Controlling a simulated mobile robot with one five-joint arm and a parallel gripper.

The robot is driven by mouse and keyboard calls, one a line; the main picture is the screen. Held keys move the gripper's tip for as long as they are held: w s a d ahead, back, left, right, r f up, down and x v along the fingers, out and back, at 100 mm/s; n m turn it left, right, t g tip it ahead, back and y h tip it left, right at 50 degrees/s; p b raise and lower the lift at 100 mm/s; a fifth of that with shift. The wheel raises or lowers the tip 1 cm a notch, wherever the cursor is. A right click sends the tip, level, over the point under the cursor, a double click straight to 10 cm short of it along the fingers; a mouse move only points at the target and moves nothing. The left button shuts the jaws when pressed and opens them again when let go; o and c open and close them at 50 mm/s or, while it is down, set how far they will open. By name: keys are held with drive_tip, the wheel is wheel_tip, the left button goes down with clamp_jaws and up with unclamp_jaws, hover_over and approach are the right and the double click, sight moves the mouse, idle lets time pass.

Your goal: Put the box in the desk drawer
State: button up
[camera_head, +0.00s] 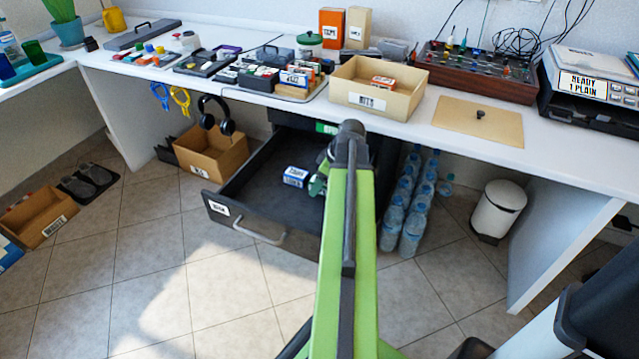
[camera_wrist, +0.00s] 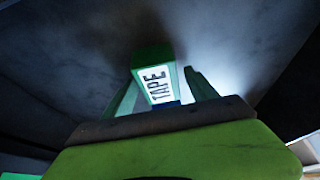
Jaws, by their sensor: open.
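The desk drawer (camera_head: 262,195) is pulled out below the desk, with a white label and a metal handle on its front. My arm hides the drawer's right part.
On the desk a tan open tray (camera_head: 352,98) holds a red box (camera_head: 384,82). Water bottles (camera_head: 402,215) and a white bin (camera_head: 497,210) stand right. The tiled floor before the drawer is clear.

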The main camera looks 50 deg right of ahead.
drive_tip(key=shift+r, duration=0.15)
drive_tip(key=shift+r+p, duration=0.3)
drive_tip(key=shift+p, duration=0.15)
drive_tip(key=p+v, duration=1)
drive_tip(key=v, duration=0.1)
drive_tip(key=shift+s+r, duration=0.2)
drive_tip(key=shift+r+p, duration=0.1)
drive_tip(key=shift+p, duration=0.25)
